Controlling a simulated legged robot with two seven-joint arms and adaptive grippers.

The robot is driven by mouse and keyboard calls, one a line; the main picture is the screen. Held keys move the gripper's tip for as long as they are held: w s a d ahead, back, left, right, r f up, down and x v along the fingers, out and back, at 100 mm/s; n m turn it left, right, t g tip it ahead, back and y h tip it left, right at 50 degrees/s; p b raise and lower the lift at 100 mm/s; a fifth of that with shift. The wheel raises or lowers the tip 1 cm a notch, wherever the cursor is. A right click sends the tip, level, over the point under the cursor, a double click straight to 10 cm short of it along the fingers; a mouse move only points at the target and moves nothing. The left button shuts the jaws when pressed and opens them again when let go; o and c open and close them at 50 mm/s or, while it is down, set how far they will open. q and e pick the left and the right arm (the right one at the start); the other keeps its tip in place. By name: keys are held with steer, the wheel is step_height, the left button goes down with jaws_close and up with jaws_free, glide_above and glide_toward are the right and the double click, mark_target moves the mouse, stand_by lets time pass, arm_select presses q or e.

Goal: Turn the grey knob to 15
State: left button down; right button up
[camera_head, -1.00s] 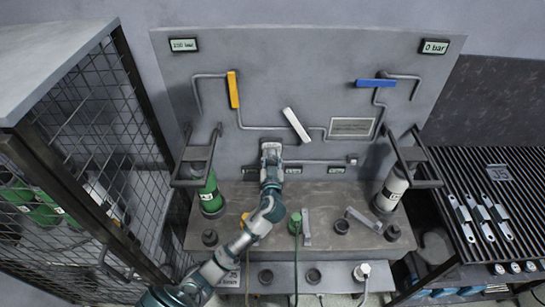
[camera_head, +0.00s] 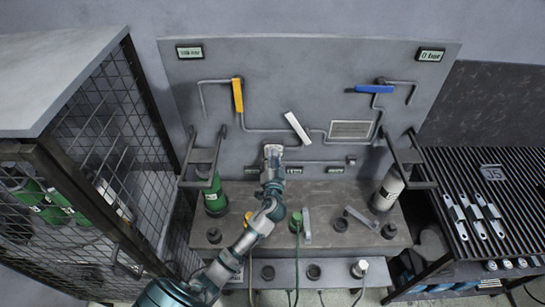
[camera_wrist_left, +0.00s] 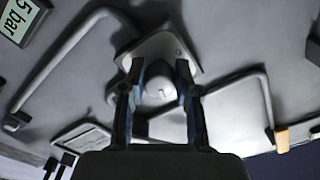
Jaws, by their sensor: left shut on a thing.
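The grey knob (camera_wrist_left: 160,88) sits on a light grey plate (camera_wrist_left: 160,50) on the wall panel, and the plate (camera_head: 273,149) also shows in the head view. My left gripper (camera_wrist_left: 160,82) has its two fingers on either side of the knob and is shut on it. In the head view my left gripper (camera_head: 271,161) reaches up to the panel and hides the knob. A display (camera_wrist_left: 20,22) near the knob shows "5 bar" at the wrist view's edge; its start is cut off. The knob's pointer and scale cannot be read. My right gripper is not in view.
The panel carries a yellow lever (camera_head: 238,95), a white lever (camera_head: 297,128), a blue lever (camera_head: 375,89) and pipes. A green cylinder (camera_head: 214,197) and a grey cylinder (camera_head: 387,190) flank the bench (camera_head: 330,200). A mesh cage (camera_head: 110,130) stands left, a slatted rack (camera_head: 470,180) right.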

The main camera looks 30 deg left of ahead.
arm_select(q)
steer(key=shift+d+f, duration=0.1)
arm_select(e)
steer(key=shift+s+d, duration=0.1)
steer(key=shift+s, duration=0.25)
arm_select(q)
steer(key=shift+m, duration=0.3)
steer(key=c, duration=0.9)
jaws_free()
steer(key=shift+o, duration=0.4)
steer(key=shift+d, duration=0.1)
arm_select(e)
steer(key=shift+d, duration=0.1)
arm_select(q)
steer(key=v, duration=1.2)
steer(key=shift+s, duration=0.1)
